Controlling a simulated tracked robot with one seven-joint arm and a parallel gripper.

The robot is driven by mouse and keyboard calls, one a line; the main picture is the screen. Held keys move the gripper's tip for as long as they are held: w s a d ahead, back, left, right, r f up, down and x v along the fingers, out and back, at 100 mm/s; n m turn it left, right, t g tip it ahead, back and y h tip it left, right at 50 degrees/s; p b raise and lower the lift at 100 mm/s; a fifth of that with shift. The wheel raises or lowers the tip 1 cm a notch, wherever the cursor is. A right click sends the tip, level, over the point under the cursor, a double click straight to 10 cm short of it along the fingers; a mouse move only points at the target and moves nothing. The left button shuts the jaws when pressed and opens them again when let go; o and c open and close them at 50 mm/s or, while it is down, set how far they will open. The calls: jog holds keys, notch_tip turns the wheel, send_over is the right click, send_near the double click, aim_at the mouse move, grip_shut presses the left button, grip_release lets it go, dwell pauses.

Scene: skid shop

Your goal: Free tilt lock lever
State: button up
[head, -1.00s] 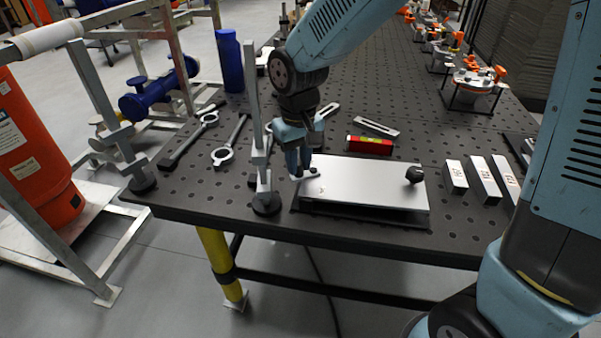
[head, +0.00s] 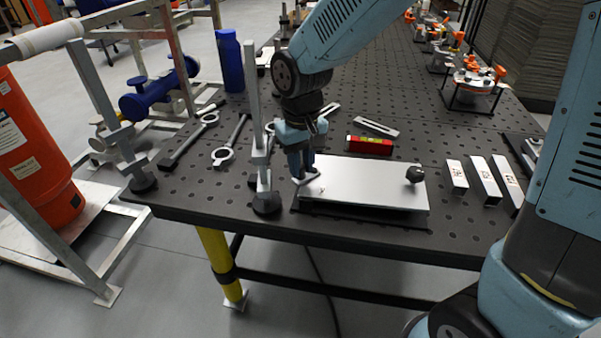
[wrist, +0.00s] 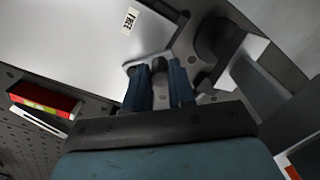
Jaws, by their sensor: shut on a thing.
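A flat silver tilt plate (head: 370,184) lies on a dark base near the table's front edge, with a black ball knob (head: 414,174) at its right end. The small pale tilt lock lever (head: 313,175) is at the plate's left end. My gripper (head: 303,177) points down there with its fingers closed on the lever, which they partly hide. In the wrist view, the fingers (wrist: 160,75) are beside the plate's edge, with small dark parts at their tips. A label reading FREE (wrist: 130,20) is on the plate (wrist: 80,35).
An upright metal post on a round black foot (head: 266,203) stands just left of my gripper. A red level (head: 369,145) lies behind the plate. Labelled metal bars (head: 482,180) lie to the right. Wrenches (head: 228,145) lie at the left.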

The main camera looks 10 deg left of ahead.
jog(key=shift+s+d, duration=0.25)
jog(key=shift+d, duration=0.15)
jog(key=shift+o, duration=0.4)
jog(key=shift+s+d, duration=0.1)
jog(key=shift+d, duration=0.2)
jog(key=shift+o, duration=0.6)
jog(key=shift+s+d, duration=0.1)
jog(key=shift+d, duration=0.3)
jog(key=shift+c, duration=0.6)
jog(key=o, duration=0.7)
